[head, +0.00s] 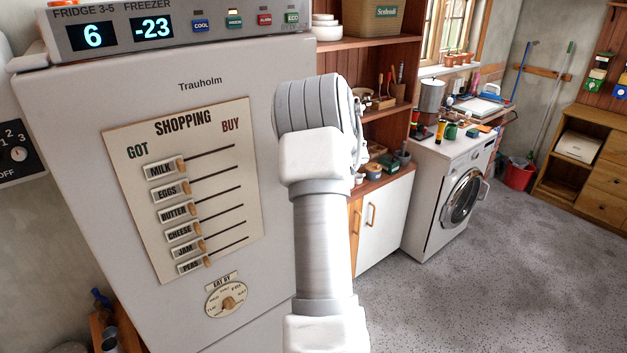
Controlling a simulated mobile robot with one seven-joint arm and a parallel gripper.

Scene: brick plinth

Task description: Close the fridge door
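The fridge is a tall white unit with its door (215,105) facing me on the left of the head view. The door bears the name Trauholm, a shopping board (225,180) with several sliders, and a round eat-by dial (227,298). A control panel (180,32) above it reads 6 and -23. No gap along the door is clear, so I cannot tell whether it is fully shut. Its lower part is out of frame, and my arm stands in front of its right edge. My gripper is not visible.
Right of the fridge stand wooden shelves (375,50) over a white cabinet (385,225). Further right are a washing machine (445,200), a red bucket (519,175) and a wooden drawer unit (590,160). The speckled grey floor (500,280) at the lower right is clear.

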